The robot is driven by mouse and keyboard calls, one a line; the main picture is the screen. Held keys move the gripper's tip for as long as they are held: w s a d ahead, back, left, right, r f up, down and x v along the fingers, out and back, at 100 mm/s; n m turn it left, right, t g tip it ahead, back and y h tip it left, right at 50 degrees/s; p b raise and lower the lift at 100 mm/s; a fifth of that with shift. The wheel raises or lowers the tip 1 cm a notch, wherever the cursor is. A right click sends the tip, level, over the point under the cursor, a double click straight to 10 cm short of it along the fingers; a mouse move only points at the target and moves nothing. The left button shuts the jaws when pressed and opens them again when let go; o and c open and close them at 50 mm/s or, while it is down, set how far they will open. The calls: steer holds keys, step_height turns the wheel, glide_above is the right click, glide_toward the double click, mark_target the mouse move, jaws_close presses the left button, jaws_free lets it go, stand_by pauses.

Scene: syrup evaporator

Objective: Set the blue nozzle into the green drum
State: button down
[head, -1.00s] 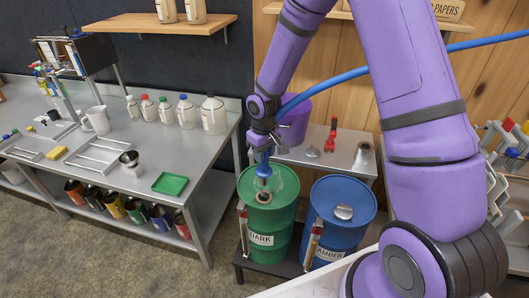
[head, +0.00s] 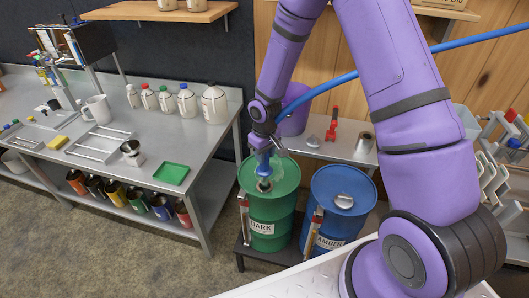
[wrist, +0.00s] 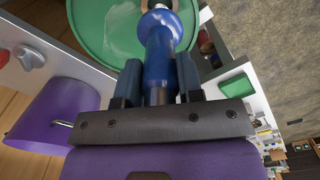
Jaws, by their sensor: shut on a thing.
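The green drum (head: 272,215), labelled DARK, stands on a low dark stand with a round opening (head: 264,187) in its top. My gripper (head: 264,147) is above the drum top, pointing down. It is shut on the blue nozzle (head: 263,167), which hangs roughly upright with its lower end at the opening. In the wrist view the nozzle (wrist: 160,50) sits between both fingers, and its far end overlaps the opening in the green drum top (wrist: 100,30). I cannot tell whether the tip is inside the opening.
A blue drum (head: 335,215) labelled AMBER stands close on the right. Behind is a small metal table (head: 340,147) with a purple pot (head: 293,120) and a red tool (head: 332,128). A steel bench (head: 200,150) with bottles and a green tray (head: 171,173) is at left.

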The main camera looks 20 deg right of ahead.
mark_target(265, 169)
steer(key=shift+f, duration=2.45)
steer(key=shift+f, duration=1.4)
steer(key=shift+c, duration=0.2)
jaws_free()
steer(key=shift+r, duration=0.1)
steer(key=shift+r, duration=3.95)
